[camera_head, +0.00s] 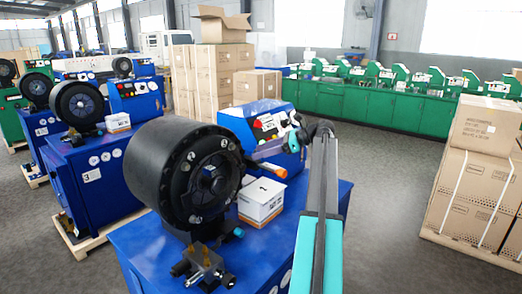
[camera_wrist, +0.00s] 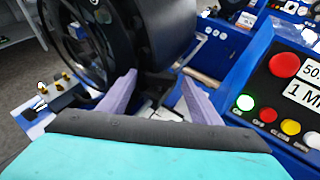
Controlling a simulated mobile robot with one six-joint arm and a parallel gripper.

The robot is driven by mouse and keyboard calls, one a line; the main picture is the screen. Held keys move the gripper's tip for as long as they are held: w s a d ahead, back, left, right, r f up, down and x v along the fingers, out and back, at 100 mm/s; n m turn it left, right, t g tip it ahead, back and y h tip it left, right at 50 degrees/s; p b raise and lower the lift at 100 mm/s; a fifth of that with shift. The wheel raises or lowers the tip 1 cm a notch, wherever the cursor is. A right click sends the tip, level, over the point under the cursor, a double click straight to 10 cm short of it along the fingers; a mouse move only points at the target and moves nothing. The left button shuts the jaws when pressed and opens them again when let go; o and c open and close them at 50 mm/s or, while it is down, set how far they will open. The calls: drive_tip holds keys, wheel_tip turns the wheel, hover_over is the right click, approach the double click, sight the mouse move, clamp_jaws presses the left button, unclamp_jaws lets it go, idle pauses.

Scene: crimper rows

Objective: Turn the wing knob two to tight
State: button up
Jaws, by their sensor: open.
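A black round crimper head (camera_head: 165,165) stands on a blue machine cabinet (camera_head: 325,200) in the head view. It also fills the upper left of the wrist view (camera_wrist: 170,30). A valve block with brass fittings (camera_head: 205,266) sits at its front and shows at the left of the wrist view (camera_wrist: 62,88). I cannot tell which part is wing knob two. My gripper (camera_wrist: 160,95) is open, its two pale purple fingers spread, with nothing visibly held. It is close beside the crimper head. In the head view the gripper is small and partly unclear behind the arm.
A control panel (camera_wrist: 285,95) with a red button and lit green button is close right of my gripper. A white box (camera_head: 262,203) stands on the cabinet. More crimpers stand left, cartons (camera_head: 480,150) right. Grey floor (camera_head: 400,185) is clear between.

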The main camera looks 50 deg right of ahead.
drive_tip(key=shift+w+a+f, duration=0.25)
drive_tip(key=shift+w+a, duration=0.15)
drive_tip(key=shift+w, duration=0.15)
